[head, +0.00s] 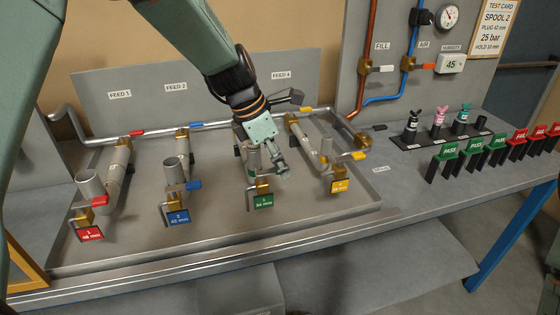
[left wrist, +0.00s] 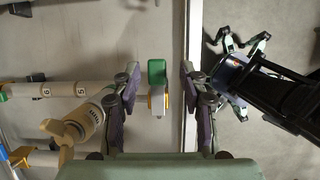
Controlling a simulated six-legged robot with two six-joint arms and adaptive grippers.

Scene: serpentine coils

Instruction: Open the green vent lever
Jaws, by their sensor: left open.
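The green lever (left wrist: 156,72) shows in the left wrist view, on a brass valve (left wrist: 158,100), between the spread fingers of my left gripper (left wrist: 158,95). Gaps show on both sides of it. In the head view my left gripper (head: 279,165) is over the third branch of pipes, just above the green tag (head: 262,201), and it hides the lever there. The left gripper is open and holds nothing.
Red (head: 81,221), blue (head: 194,185) and yellow (head: 359,155) levers stand on neighbouring branches inside the metal tray (head: 215,243). Upright pipe stubs stand close by. Plugs and PASS and FAIL tags line the right bench. The tray's front strip is clear.

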